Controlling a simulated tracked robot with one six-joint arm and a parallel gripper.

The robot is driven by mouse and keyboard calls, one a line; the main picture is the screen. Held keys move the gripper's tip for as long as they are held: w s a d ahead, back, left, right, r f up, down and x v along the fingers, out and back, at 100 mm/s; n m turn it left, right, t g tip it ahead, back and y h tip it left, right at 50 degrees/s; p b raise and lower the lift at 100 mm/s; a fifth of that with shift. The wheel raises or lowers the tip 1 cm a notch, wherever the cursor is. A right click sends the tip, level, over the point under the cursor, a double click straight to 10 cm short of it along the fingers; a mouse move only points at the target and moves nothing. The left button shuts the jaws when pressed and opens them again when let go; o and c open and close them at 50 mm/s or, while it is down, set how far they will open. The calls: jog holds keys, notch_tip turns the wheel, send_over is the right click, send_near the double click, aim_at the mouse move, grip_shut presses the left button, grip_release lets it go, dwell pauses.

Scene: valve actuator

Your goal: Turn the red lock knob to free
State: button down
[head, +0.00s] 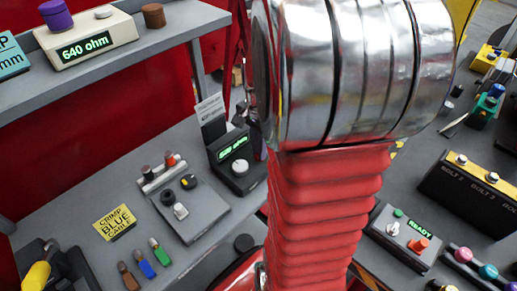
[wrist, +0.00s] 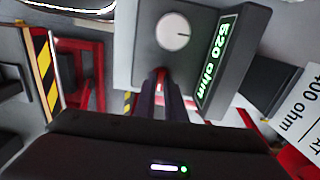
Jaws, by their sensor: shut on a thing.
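The red lock knob (wrist: 161,74) shows as a small red bit at the near edge of a grey box (wrist: 147,60) in the wrist view. My gripper (wrist: 163,88) is shut on it, and the dark fingers hide most of it. Which way the lock knob is turned cannot be told. The box carries a round white dial (wrist: 173,31) and a green display (wrist: 216,55) reading 620 ohm. In the head view the same box (head: 238,165) stands on the grey bench; my arm covers the area to its right, and the lock knob is not visible there.
A card reading 400 ohm (wrist: 305,105) stands beside the box. In the head view, a panel with small knobs (head: 188,208), a yellow card (head: 114,222) and coloured connectors lie to the left. A shelf (head: 110,75) hangs above. A READY box (head: 405,238) stands right of my arm.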

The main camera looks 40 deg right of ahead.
jog(key=shift+n, duration=0.4)
jog(key=n, duration=0.3)
jog(key=shift+d+n, duration=0.1)
jog(key=shift+n, duration=0.2)
jog(key=n, duration=0.4)
jog(key=shift+n, duration=0.3)
jog(key=n, duration=0.4)
jog(key=shift+w+n, duration=0.1)
jog(key=shift+n, duration=2.1)
jog(key=c, duration=1.8)
grip_release()
